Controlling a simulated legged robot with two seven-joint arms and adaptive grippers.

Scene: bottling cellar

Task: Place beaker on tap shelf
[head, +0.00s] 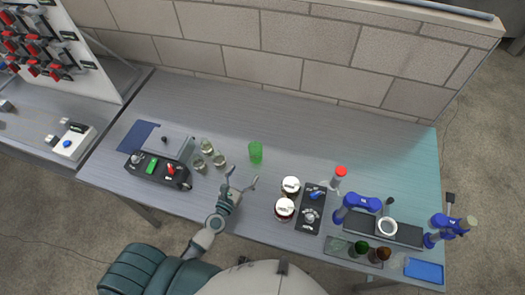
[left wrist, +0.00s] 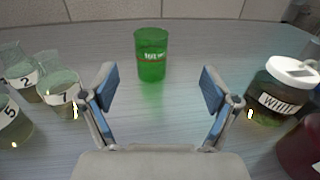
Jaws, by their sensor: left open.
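A green see-through beaker (head: 256,152) stands upright on the grey bench; it also shows in the left wrist view (left wrist: 151,60), straight ahead beyond my fingertips. My left gripper (head: 243,179) is open and empty, a short way nearer to me than the beaker and not touching it. In the left wrist view its two fingers (left wrist: 158,88) are spread wide, with bare bench between them. I cannot tell for sure which part is the tap shelf; a white panel (head: 92,45) with several red-handled fittings stands at the far left. My right gripper is not in view.
Clear numbered glasses (head: 208,145) stand close left of the left gripper. White-lidded jars (head: 291,185) and a black control box (head: 311,208) stand to its right. Blue clamp devices (head: 358,205) are farther right. The bench behind the beaker is clear up to the block wall (head: 290,45).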

